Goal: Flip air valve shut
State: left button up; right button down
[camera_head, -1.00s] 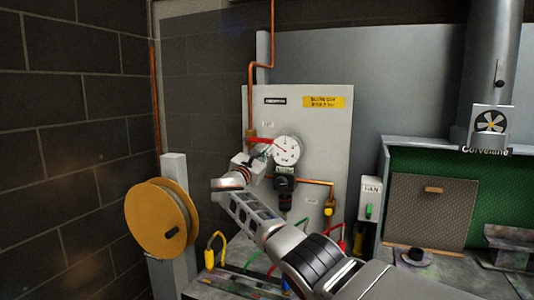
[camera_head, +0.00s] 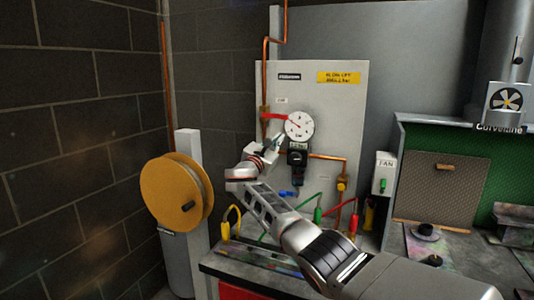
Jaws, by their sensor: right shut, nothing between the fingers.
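The air valve's red lever (camera_head: 274,116) is on the vertical copper pipe at the left of the grey panel (camera_head: 335,95). The lever lies about level, across the pipe, and points right towards the round white gauge (camera_head: 299,124). My right gripper (camera_head: 276,141) is shut and empty. Its fingertips are just below the lever and to the lower left of the gauge, apart from the lever in the picture. I cannot tell their depth from the panel. My left gripper is out of view.
A black regulator (camera_head: 297,160) hangs under the gauge, with a copper pipe running right from it. A yellow hose reel (camera_head: 177,188) stands left of my arm. Coloured hoses and a bench (camera_head: 225,260) are below. A FAN switch box (camera_head: 384,173) is at right.

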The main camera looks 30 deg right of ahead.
jog(key=s+v, duration=0.1)
jog(key=v, duration=0.7)
jog(key=shift+d, duration=0.4)
jog(key=shift+f, duration=0.15)
